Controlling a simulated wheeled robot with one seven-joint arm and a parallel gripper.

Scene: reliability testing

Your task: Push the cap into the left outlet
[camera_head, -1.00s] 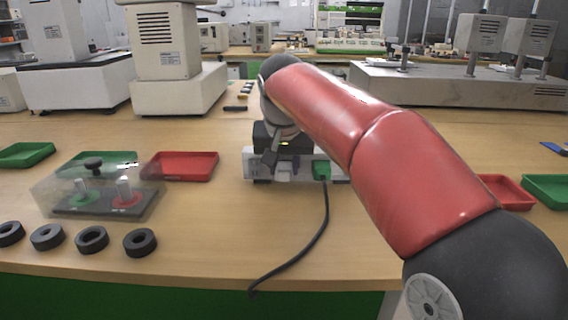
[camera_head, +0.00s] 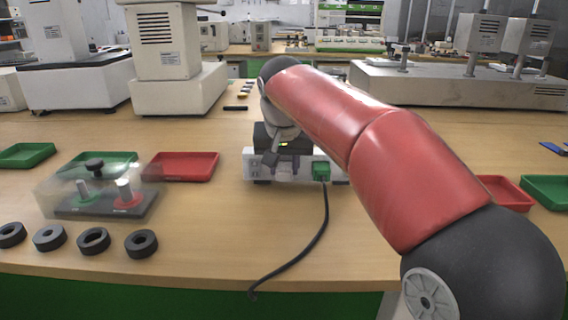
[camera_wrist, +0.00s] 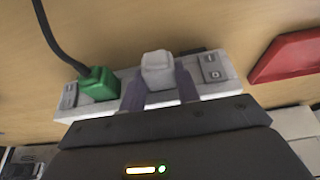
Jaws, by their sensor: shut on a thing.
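My gripper (camera_wrist: 160,88) is shut on a light grey cap (camera_wrist: 157,66), held between its two fingers. The gripper also shows in the head view (camera_head: 272,157), over the left part of the white outlet strip (camera_head: 251,168). In the wrist view, the cap is in front of the middle of the strip (camera_wrist: 108,108); I cannot tell whether it touches. A green plug (camera_head: 320,171) with a black cable sits in the strip, at the right in the head view and at the left in the wrist view (camera_wrist: 99,84). The left outlet's opening is hidden.
A red tray (camera_head: 184,167) lies left of the strip, beside a clear-covered button box (camera_head: 100,190) and several black rings (camera_head: 140,243). The black cable (camera_head: 318,240) runs to the table's front edge. The table in front of the strip is otherwise clear.

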